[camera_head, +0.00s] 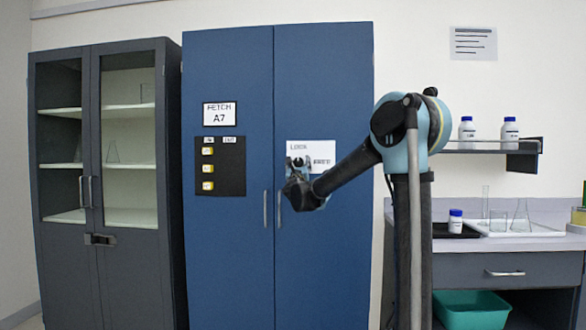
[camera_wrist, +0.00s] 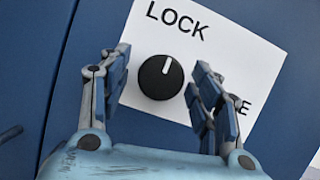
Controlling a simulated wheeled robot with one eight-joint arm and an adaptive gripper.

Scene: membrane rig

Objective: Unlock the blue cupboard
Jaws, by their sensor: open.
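The blue cupboard (camera_head: 229,265) stands in the middle, its two doors shut. A white label (camera_head: 322,151) on its right door carries the word LOCK and a second word at right, partly hidden by a finger in the wrist view. A round black knob (camera_wrist: 160,77) sits on this label (camera_wrist: 262,62). Its white pointer line points up and slightly right, toward the word LOCK. My gripper (camera_wrist: 160,67) is open, with one finger on each side of the knob. Gaps show between the fingers and the knob. In the head view, my gripper (camera_head: 298,178) is at the label.
A black panel with yellow tags (camera_head: 220,166) and a FETCH A7 sign (camera_head: 220,114) are on the left door. Vertical handles (camera_head: 279,208) flank the door seam. A grey glass cabinet (camera_head: 72,262) stands left. A bench (camera_head: 470,268) with glassware and a shelf are at right.

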